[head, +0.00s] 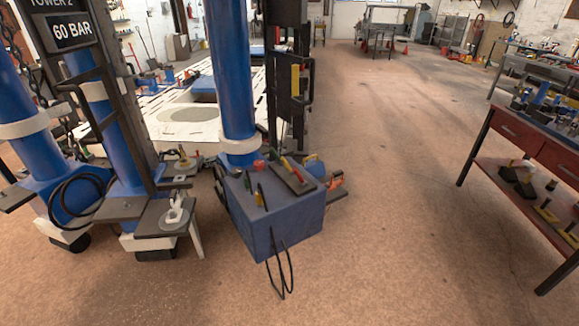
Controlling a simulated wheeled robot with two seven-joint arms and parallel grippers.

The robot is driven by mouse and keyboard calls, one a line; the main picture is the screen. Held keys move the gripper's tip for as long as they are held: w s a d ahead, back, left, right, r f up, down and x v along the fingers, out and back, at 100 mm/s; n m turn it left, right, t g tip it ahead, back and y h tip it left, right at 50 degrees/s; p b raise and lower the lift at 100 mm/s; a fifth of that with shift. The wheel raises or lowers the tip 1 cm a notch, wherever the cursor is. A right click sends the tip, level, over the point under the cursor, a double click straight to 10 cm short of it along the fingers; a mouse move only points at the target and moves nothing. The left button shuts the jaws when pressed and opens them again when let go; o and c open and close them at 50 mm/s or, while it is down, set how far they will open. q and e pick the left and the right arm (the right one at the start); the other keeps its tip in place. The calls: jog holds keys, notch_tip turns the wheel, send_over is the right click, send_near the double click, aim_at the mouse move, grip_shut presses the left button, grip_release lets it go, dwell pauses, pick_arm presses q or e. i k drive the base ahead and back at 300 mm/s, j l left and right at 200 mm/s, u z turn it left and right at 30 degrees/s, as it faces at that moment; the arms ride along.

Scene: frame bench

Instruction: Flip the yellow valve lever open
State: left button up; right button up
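A blue box-shaped unit (290,222) stands on the floor at the middle of the head view, at the foot of a blue column (232,75). On its top are a red knob (259,165), a small upright yellow piece (258,199) and a dark tilted plate (294,181). A yellow strip (295,80) stands upright on the dark post behind. I cannot tell which yellow piece is the valve lever, nor how it is set. Neither of my grippers shows.
Blue columns with a "60 BAR" sign (73,31) stand at left, with black hoses and grey plates low down. A black cable loop hangs from the blue unit's front. A workbench with red drawers (519,133) stands at right. The floor (390,190) between is clear.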

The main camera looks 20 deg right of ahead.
aim_at(290, 169)
jog(key=i+l+u, duration=0.1)
jog(key=i+l, duration=0.45)
jog(key=l, duration=0.2)
jog(key=i+l+u, duration=0.15)
jog(key=l, duration=0.25)
jog(key=i+l, duration=0.35)
jog(key=l+u, duration=0.05)
